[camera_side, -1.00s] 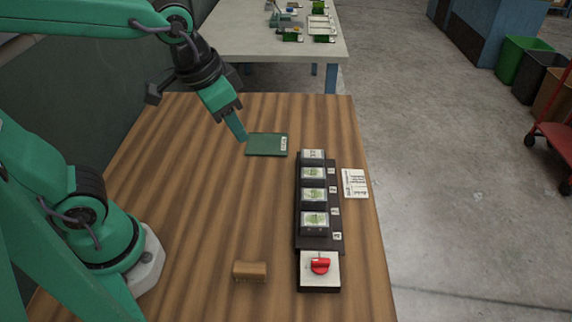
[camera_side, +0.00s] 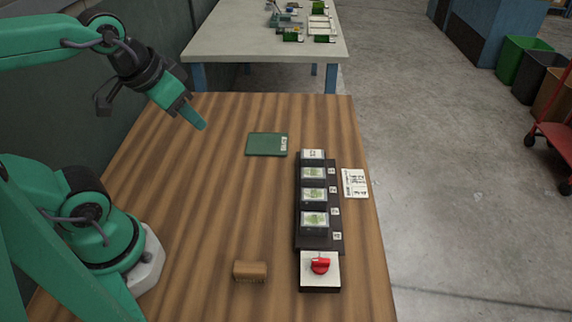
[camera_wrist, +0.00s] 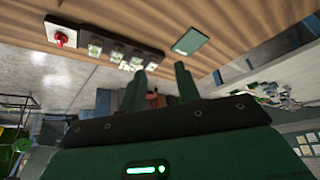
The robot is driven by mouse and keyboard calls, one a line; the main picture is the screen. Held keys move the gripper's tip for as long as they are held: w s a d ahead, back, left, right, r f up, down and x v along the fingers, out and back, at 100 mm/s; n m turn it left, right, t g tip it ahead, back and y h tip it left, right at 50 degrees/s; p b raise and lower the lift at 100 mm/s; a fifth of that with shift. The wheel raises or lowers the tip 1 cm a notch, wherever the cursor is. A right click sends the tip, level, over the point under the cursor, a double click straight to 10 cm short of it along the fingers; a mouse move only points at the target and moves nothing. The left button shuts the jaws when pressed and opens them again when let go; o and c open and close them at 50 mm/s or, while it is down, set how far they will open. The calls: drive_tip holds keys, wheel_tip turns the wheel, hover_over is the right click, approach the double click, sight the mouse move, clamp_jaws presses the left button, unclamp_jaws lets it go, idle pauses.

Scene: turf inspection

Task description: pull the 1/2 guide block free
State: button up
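A black rack (camera_side: 298,235) on the right of the table holds several blocks in a row, with pale, green-marked tops. Small white tags lie along its right side, too small to read, so I cannot tell which block is the 1/2 guide block. The rack's nearest pale block (camera_side: 314,218) and farthest block (camera_side: 313,155) both sit in place. My gripper (camera_side: 197,121) is in the air over the table's back left, well away from the rack. In the wrist view its two green fingers (camera_wrist: 159,76) stand apart with nothing between them.
A white box with a red knob (camera_side: 320,265) stands at the rack's near end. A green pad (camera_side: 266,145) lies behind left, a brown block (camera_side: 250,270) in front left, and a white card (camera_side: 354,184) right of the rack. The table's middle is clear.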

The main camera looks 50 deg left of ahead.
drive_tip(key=o, duration=0.6)
drive_tip(key=m+g, duration=0.5)
drive_tip(key=m, duration=0.4)
hover_over(313, 153)
drive_tip(key=f, duration=1.3)
drive_tip(key=shift+s, duration=0.3)
drive_tip(key=shift+w+f+g, duration=0.2)
drive_tip(key=shift+f+g, duration=0.1)
drive_tip(key=shift+f, duration=0.15)
drive_tip(key=shift+f, duration=0.1)
